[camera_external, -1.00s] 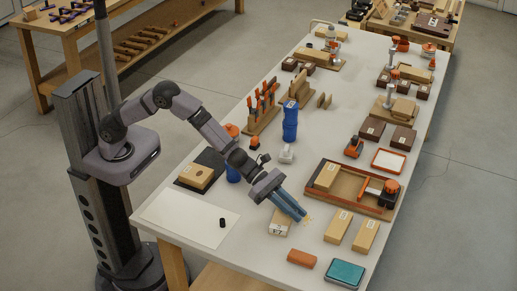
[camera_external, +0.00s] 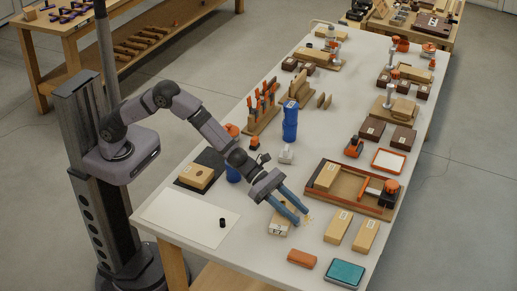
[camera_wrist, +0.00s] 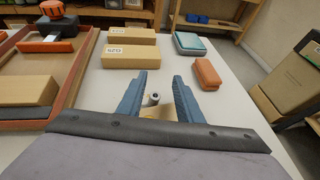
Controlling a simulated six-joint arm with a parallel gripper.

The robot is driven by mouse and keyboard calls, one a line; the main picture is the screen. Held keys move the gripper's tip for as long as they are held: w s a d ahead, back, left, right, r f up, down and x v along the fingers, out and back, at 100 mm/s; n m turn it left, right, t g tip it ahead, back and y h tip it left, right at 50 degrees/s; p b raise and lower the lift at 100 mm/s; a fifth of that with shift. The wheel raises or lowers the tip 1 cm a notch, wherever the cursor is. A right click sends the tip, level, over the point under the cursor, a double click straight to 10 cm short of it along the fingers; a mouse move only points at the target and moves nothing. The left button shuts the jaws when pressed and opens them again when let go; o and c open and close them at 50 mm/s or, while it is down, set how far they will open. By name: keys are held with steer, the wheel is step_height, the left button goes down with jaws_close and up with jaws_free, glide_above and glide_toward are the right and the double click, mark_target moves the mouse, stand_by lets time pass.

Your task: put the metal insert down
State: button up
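The metal insert (camera_wrist: 152,98) is a small grey ring-topped cylinder seen between my fingers in the wrist view. It appears upright at a light wooden block (camera_wrist: 160,111); whether it sits in a hole or on top is hard to tell. The block (camera_external: 280,226) also shows in the external view, below my fingers. My gripper (camera_wrist: 160,77) is open, with blue fingers on either side of the insert and visible gaps to both. In the external view my gripper (camera_external: 296,212) reaches over the block, and the insert is not clear there.
Two wooden blocks (camera_external: 338,227) (camera_external: 365,236) lie to the right. An orange case (camera_external: 302,258) and a teal tin (camera_external: 345,273) lie near the front edge. A framed wooden tray (camera_external: 343,204) stands behind. A white sheet (camera_external: 176,222) with a black cylinder (camera_external: 222,223) is left.

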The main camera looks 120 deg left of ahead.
steer(key=shift+s+r, duration=0.1)
steer(key=shift+r, duration=0.35)
steer(key=b+v, duration=0.1)
steer(key=v, duration=1)
steer(key=shift+s+b, duration=0.35)
steer(key=shift+b, duration=0.05)
steer(key=shift+a, duration=0.1)
